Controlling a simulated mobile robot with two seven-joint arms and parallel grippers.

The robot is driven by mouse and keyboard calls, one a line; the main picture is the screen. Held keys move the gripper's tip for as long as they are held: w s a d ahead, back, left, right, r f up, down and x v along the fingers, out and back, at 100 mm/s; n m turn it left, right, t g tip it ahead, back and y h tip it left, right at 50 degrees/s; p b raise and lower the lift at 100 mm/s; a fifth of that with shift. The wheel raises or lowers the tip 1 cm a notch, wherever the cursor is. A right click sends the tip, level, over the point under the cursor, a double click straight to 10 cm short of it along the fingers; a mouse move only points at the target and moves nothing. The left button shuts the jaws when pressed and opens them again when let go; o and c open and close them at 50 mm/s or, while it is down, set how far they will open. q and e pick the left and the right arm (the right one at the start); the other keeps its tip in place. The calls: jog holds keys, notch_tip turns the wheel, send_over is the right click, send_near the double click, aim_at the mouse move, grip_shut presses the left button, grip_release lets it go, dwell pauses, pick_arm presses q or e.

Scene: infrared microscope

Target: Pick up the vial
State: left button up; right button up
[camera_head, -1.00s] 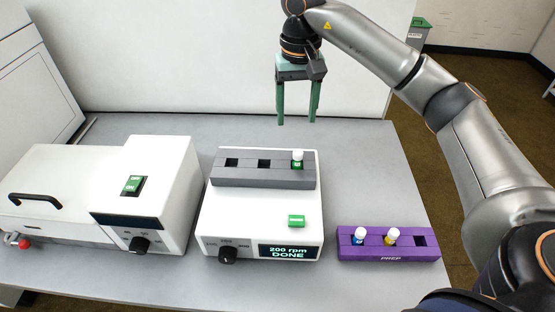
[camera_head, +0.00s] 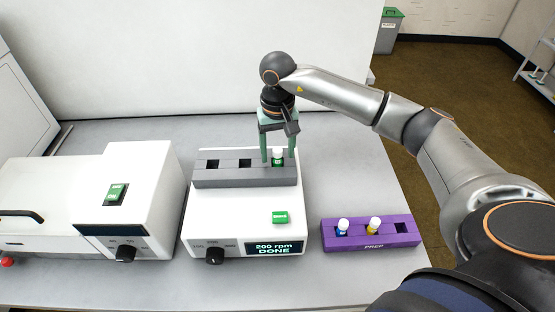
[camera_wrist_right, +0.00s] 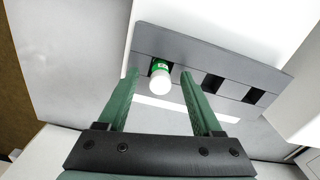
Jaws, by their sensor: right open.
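A green vial with a white cap (camera_head: 277,157) stands in the right-hand slot of the grey rack (camera_head: 240,180) on top of the white shaker. My right gripper (camera_head: 277,160) is open at the vial, pointing down, with a finger to each side of it in the head view. In the right wrist view the vial (camera_wrist_right: 161,80) shows ahead, between the lines of the two green fingers (camera_wrist_right: 162,88); I cannot tell whether a finger touches it. A blue vial (camera_head: 343,227) and a yellow vial (camera_head: 374,225) stand in the purple PREP rack (camera_head: 395,235). My left gripper is out of view.
The shaker (camera_head: 205,215) reads "200 rpm DONE" and has a green button (camera_head: 280,217) and a black knob (camera_head: 215,257). A white machine (camera_head: 150,190) with a green switch stands to its left. The grey table is clear around the purple rack.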

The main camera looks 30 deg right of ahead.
grip_shut()
dwell(0.5)
